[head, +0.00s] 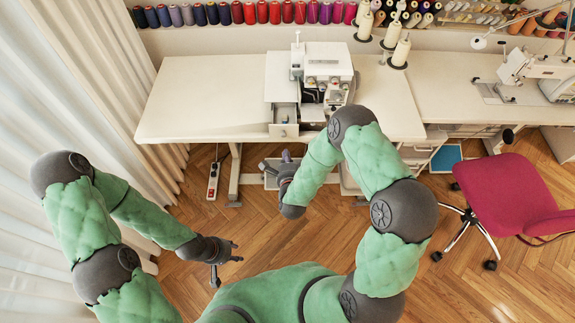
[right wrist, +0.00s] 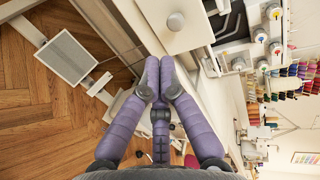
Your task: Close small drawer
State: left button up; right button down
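The small drawer (head: 283,130) is under the left part of the sewing machine on the white table. It is pulled out, with its inside visible from above and a round knob on its front. In the right wrist view the white drawer front (right wrist: 150,12) and its grey knob (right wrist: 176,21) are at the top. My right gripper (head: 276,162) is below and in front of the table edge, apart from the drawer. My left gripper (head: 226,262) is open and empty, low over the floor at the left.
The white table (head: 205,95) is clear left of the sewing machine (head: 328,65). A red chair (head: 505,190) stands at the right. Thread spools line the wall. A power strip (head: 214,180) lies on the floor near the table leg.

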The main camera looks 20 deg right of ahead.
aim_at(285, 120)
jog(key=shift+r+x, duration=0.2)
jog(key=shift+x, duration=0.7)
jog(key=shift+r+x, duration=0.2)
jog(key=shift+x, duration=0.75)
jog(key=shift+r+x, duration=0.15)
jog(key=shift+x, duration=0.75)
jog(key=shift+w+b, duration=0.3)
jog(key=shift+b, duration=0.05)
jog(key=w+d+b, duration=0.1)
jog(key=w+b, duration=0.1)
jog(key=w, duration=0.2)
jog(key=w+d+b, duration=0.1)
jog(key=w+b, duration=0.2)
jog(key=w, duration=0.1)
jog(key=w+d+b, duration=0.1)
jog(key=w+b, duration=0.1)
jog(key=w, duration=0.3)
jog(key=shift+d+f+b, duration=0.1)
jog(key=shift+d+b, duration=0.3)
jog(key=shift+w+d, duration=0.15)
jog(key=shift+w, duration=0.4)
jog(key=shift+r, duration=0.2)
jog(key=shift+w, duration=0.1)
jog(key=shift+b, duration=0.35)
